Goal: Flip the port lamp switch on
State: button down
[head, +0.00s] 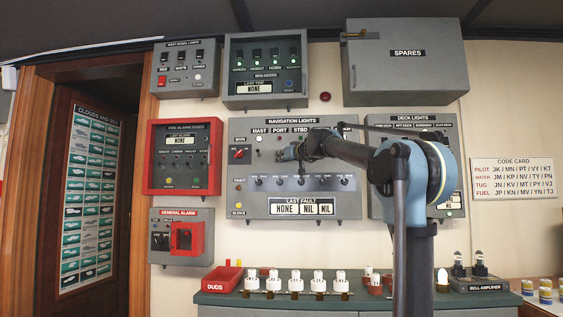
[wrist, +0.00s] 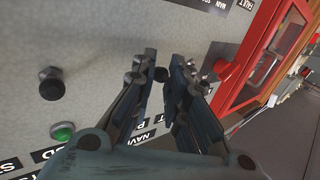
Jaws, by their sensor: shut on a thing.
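The grey navigation lights panel (head: 240,196) is on the wall in the head view, with MAST, PORT and STBD labels along its top. My gripper (head: 284,154) is at its upper part, below the PORT label, and hides part of the switch row. In the wrist view my gripper (wrist: 168,72) has its fingers close together around a dark switch knob (wrist: 161,74), which appears to be the port lamp switch. The fingers cover most of it, so its position is unclear.
The red fire alarm box (head: 150,160) is left of the panel, close to my gripper in the wrist view (wrist: 255,55). The deck lights panel (head: 376,208) is to the right, partly behind my arm. A counter (head: 225,300) below holds several white lamps.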

aim_at(282, 147)
jog(key=shift+r, duration=0.2)
jog(key=shift+w+r+m+g+h, duration=0.1)
jog(key=shift+r+m+g+h, duration=0.4)
jog(key=shift+r+m+g, duration=0.65)
jog(key=shift+w+r+m+g+h, duration=0.1)
jog(key=shift+r+m+g+h, duration=0.45)
jog(key=shift+g, duration=1)
jog(key=shift+w+r+g, duration=0.1)
jog(key=shift+r+g, duration=0.25)
jog(key=shift+g, duration=0.05)
jog(key=shift+d, duration=0.1)
jog(key=c, duration=1.6)
grip_release()
jog(key=shift+w, duration=0.1)
